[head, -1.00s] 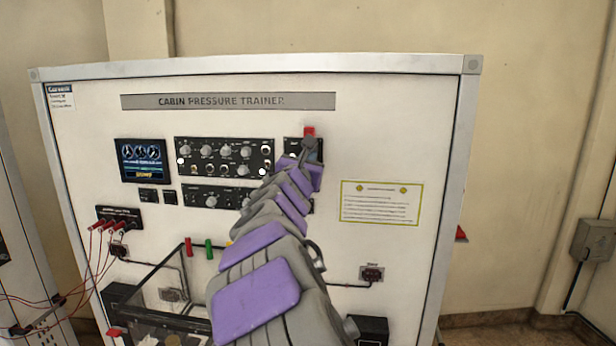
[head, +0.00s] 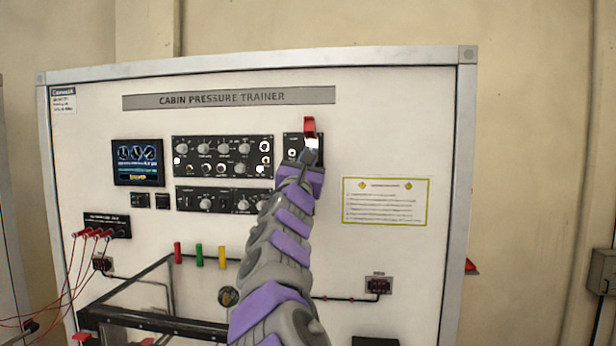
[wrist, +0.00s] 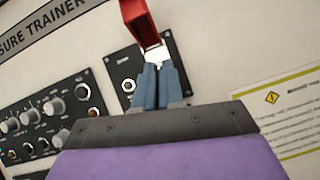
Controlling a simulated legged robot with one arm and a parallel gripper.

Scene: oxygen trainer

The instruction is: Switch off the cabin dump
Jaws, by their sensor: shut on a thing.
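The panel's small black switch plate (head: 291,148) stands right of the main black control block. A red guard (head: 309,127) sticks up from it, raised, with a pale metallic part under it. My gripper (head: 309,157) reaches up to it from below. In the wrist view, my gripper's blue-grey fingers (wrist: 156,72) are closed together at the pale switch part (wrist: 156,54), just under the red guard (wrist: 138,15). The fingers hide most of the switch, so its position cannot be told. The plate's label is too small to read.
The control block (head: 222,157) with several knobs lies to the left, beside a screen (head: 138,162). A yellow-edged notice (head: 386,201) is at the right. Below are coloured posts (head: 199,256), red cables (head: 75,265) and a dark-framed case (head: 125,295).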

